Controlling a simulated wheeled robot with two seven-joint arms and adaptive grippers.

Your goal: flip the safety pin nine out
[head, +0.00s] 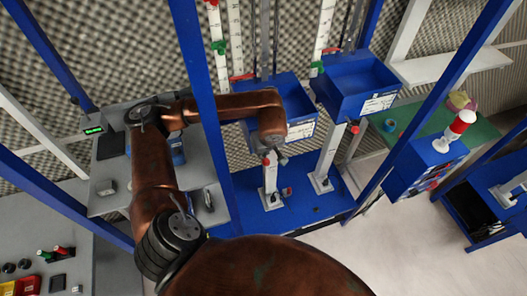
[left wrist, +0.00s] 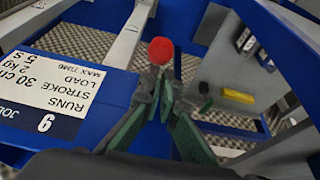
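In the left wrist view a round red knob (left wrist: 161,50) stands just beyond my left gripper (left wrist: 161,88). The two green-padded fingers converge behind it with their tips close together. Whether they touch or hold its stem is unclear. A white label (left wrist: 62,83) with upside-down text and a "9" is on the blue surface at left. In the head view my copper left arm reaches to the left blue bin (head: 296,103). My right gripper is not in view.
A second blue bin (head: 357,84) stands to the right on a white post. Blue uprights and a grey panel (head: 112,165) frame the left side. A blue box with a red-white lamp (head: 462,121) stands at right. Pale floor is clear at lower right.

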